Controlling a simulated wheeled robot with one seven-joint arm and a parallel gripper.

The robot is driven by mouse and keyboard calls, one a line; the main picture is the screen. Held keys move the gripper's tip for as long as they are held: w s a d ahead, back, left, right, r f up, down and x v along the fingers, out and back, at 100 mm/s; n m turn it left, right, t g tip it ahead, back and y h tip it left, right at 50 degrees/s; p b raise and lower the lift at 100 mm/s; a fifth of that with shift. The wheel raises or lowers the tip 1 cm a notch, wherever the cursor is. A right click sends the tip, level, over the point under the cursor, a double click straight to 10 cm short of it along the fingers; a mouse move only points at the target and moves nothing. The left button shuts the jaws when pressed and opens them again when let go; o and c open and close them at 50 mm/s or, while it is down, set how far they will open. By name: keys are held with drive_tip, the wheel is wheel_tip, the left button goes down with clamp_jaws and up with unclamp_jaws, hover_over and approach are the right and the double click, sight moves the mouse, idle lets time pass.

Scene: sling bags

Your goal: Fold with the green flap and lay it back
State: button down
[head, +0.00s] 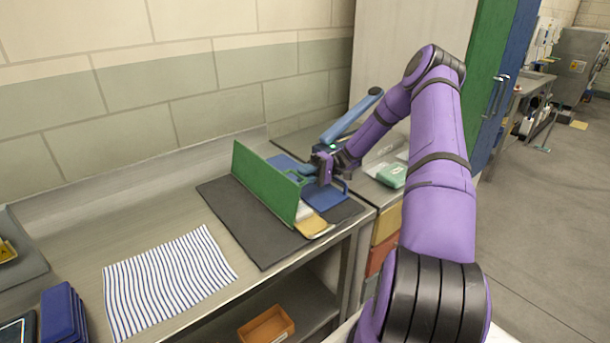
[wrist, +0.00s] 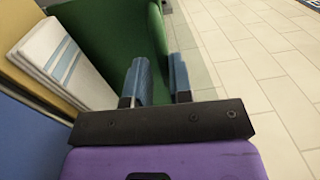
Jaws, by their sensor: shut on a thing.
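The green flap (head: 262,183) stands nearly upright on the dark mat in the head view. My gripper (head: 306,174) is at its right end, shut on its edge. In the wrist view, my gripper's blue fingers (wrist: 158,78) sit either side of the edge of the green flap (wrist: 115,35). A folded white cloth with blue stripes (wrist: 62,62) lies beside the flap; only a bit of the white cloth (head: 304,212) shows in the head view. The blue flap (head: 326,198) lies flat at the right, and a yellow flap (head: 314,228) shows at the front.
A dark mat (head: 262,245) lies under the flaps on the metal table (head: 85,237). A blue-striped cloth (head: 165,280) lies flat at the left front. Dark blue folded items (head: 62,313) are at far left. A green box (head: 392,175) stands at the right.

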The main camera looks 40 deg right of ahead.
drive_tip(key=shift+s+a+f, duration=0.2)
drive_tip(key=shift+a+f, duration=0.05)
drive_tip(key=shift+f, duration=0.2)
drive_tip(key=c, duration=1.2)
unclamp_jaws()
drive_tip(key=shift+w+a, duration=0.1)
drive_tip(key=shift+o, duration=0.2)
drive_tip(key=shift+r, duration=0.1)
drive_tip(key=shift+w+r, duration=0.1)
drive_tip(key=d, duration=1.1)
drive_tip(key=shift+f, duration=0.4)
